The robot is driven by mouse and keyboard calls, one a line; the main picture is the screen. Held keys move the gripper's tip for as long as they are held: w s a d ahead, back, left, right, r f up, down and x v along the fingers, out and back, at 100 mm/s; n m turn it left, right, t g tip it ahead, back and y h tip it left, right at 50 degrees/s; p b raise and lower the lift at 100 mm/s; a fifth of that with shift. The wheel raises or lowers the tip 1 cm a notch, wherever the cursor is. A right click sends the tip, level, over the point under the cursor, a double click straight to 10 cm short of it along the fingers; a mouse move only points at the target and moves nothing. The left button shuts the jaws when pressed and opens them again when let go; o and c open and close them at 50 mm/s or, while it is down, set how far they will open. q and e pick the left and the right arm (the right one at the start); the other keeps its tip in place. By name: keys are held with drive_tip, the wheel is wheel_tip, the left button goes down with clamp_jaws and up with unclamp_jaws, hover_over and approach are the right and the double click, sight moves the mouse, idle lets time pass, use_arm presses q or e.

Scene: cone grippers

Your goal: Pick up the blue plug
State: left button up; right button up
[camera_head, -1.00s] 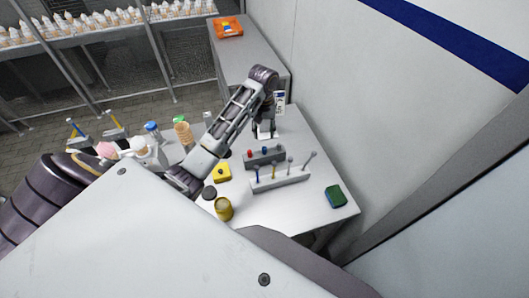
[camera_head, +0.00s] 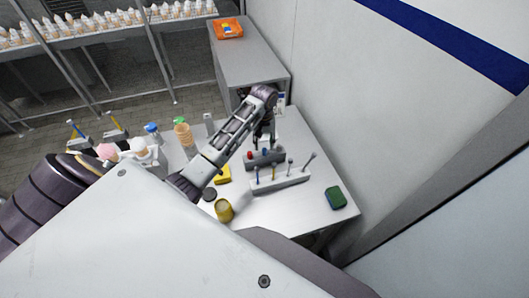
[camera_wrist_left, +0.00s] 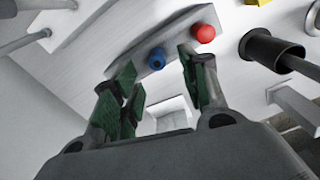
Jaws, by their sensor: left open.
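The blue plug (camera_wrist_left: 157,58) stands in a grey block (camera_wrist_left: 140,64) beside a red plug (camera_wrist_left: 204,33). In the head view, the blue plug (camera_head: 264,153) and red plug (camera_head: 249,155) sit on the same block (camera_head: 268,162), partly behind my gripper. My left gripper (camera_head: 266,143) is above the block, pointing down. In the wrist view, the green-padded fingers of my left gripper (camera_wrist_left: 156,66) are open, one on each side of the blue plug in the picture. Nothing is held. Whether the fingers are level with the plug I cannot tell. My right gripper is not in view.
A rack with several upright tools (camera_head: 280,184) stands close in front of the block. A yellow block (camera_head: 223,174), a yellow jar (camera_head: 224,210) and a green sponge (camera_head: 336,198) lie around it. The table's right front is mostly clear.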

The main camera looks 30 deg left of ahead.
sight(264, 148)
use_arm(q)
drive_tip(key=shift+s+d+f+p, duration=0.15)
drive_tip(key=shift+f+p, duration=0.35)
drive_tip(key=shift+f, duration=1.9)
drive_tip(key=c, duration=0.8)
drive_tip(key=shift+c, duration=0.2)
